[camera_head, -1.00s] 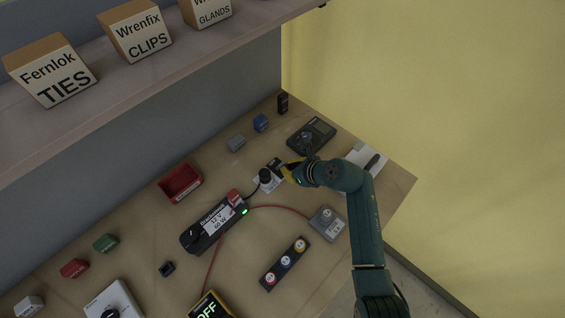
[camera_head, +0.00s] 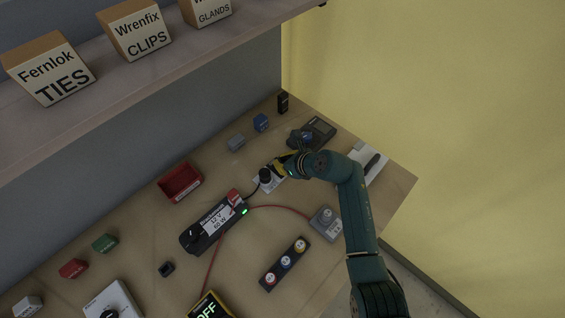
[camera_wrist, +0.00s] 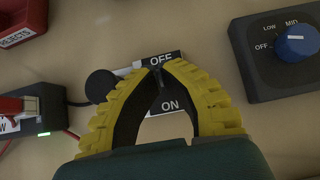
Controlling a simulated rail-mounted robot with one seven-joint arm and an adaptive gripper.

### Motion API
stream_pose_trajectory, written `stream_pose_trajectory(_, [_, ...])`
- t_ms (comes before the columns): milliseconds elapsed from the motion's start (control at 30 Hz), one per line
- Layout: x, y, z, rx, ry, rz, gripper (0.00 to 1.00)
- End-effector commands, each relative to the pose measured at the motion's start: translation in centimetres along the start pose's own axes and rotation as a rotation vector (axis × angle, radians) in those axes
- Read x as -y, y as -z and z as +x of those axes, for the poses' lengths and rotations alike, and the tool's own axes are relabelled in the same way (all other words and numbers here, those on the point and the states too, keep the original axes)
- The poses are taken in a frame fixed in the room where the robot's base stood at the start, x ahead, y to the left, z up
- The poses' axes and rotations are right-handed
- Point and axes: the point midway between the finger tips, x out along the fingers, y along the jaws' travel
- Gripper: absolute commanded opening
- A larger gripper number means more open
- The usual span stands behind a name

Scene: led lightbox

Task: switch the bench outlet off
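The bench outlet is a small white plate (camera_head: 266,183) with a black round plug (camera_head: 265,175) in it, at the middle of the bench. In the wrist view the outlet (camera_wrist: 168,126) carries an OFF label at its far end and an ON label nearer me. My gripper (camera_head: 279,165) is over the outlet's switch end. In the wrist view my gripper's yellow fingers (camera_wrist: 161,70) are closed, tips nearly together, around or over the dark switch between the labels. The tips hide much of the switch, so I cannot tell its position or whether they touch it.
A black 12 V power supply (camera_head: 213,222) with a lit green light stands to the left, cabled to the plug. A meter-like box (camera_head: 318,131) with a knob is behind my gripper; its blue knob (camera_wrist: 297,42) shows in the wrist view. A red bin (camera_head: 180,183) lies farther left.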

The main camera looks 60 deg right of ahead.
Motion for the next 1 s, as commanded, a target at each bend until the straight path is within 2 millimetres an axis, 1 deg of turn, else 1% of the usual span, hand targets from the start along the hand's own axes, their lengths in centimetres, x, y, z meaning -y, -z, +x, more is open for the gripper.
stream_pose_trajectory(133, [-0.1, -0.1, 0.7, -0.006, -0.003, 0.001, 0.0])
stream_pose_trajectory(467, [-0.1, -0.1, 0.7, -0.008, -0.002, 0.002, 0.0])
stream_pose_trajectory(600, [-0.1, -0.4, 1.1, -0.007, -0.002, 0.001, 0.0])
stream_pose_trajectory(767, [-0.1, -0.3, 0.8, -0.009, -0.002, 0.003, 0.0])
stream_pose_trajectory(1000, [-0.1, 0.4, 0.1, -0.011, -0.003, 0.003, 0.0])
